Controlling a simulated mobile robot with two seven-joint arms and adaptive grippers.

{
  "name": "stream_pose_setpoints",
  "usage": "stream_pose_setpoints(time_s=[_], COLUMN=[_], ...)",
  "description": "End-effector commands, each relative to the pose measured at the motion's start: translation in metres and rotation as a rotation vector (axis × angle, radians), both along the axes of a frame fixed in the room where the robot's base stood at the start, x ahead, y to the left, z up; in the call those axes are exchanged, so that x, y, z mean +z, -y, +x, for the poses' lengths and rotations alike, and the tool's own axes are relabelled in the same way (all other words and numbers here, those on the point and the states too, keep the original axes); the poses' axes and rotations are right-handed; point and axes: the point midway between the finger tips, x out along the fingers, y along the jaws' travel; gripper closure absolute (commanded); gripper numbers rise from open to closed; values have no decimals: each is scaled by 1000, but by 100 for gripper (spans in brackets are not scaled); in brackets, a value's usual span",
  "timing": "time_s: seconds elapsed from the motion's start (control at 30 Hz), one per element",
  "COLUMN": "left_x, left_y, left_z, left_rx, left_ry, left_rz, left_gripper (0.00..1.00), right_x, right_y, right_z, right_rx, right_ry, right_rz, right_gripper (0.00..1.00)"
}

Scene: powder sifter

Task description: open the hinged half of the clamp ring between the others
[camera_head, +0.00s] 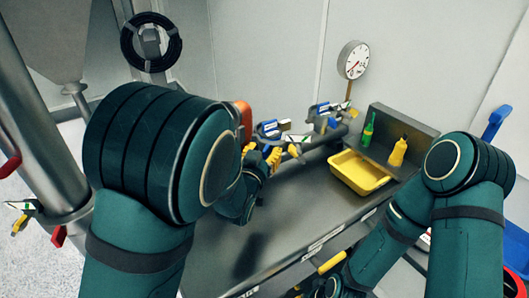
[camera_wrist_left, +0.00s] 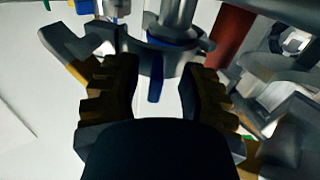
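The clamp ring between the others (camera_head: 272,130) sits on the pipe at the back of the bench, with blue and white parts. In the left wrist view its dark grey curved half (camera_wrist_left: 147,56) faces me, with a blue tab (camera_wrist_left: 155,84) hanging below. My left gripper (camera_head: 262,158) is just in front of this ring. In the left wrist view my left gripper (camera_wrist_left: 156,95) is open, its ridged fingers on either side of the blue tab, with a gap visible. Whether a finger touches the ring is unclear. My right gripper is low at the front edge, mostly hidden; its fingers cannot be made out.
Another clamp (camera_head: 326,113) is farther right, and one (camera_head: 20,213) is at far left. A yellow tray (camera_head: 359,174), green bottle (camera_head: 368,130) and yellow bottle (camera_head: 398,152) are at the back right. The bench top (camera_head: 315,212) is clear in the middle.

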Motion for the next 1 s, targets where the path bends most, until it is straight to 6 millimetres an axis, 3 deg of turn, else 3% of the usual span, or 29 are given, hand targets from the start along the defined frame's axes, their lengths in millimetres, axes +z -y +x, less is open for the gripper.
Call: stream_pose_setpoints(time_s=[0.27, 0.7, 1.0], left_x=[9, 82, 101], left_y=[1, 0, 0], left_z=[0, 0, 0], left_rx=[-2, -1, -1], left_ry=[0, 3, 0], left_rz=[-2, -4, -1], left_gripper=[60, 60, 60], right_x=[0, 0, 0], right_y=[0, 0, 0], right_z=[0, 0, 0], right_rx=[0, 0, 0], right_ry=[0, 0, 0], right_rz=[0, 0, 0], right_gripper=[100, 100, 100])
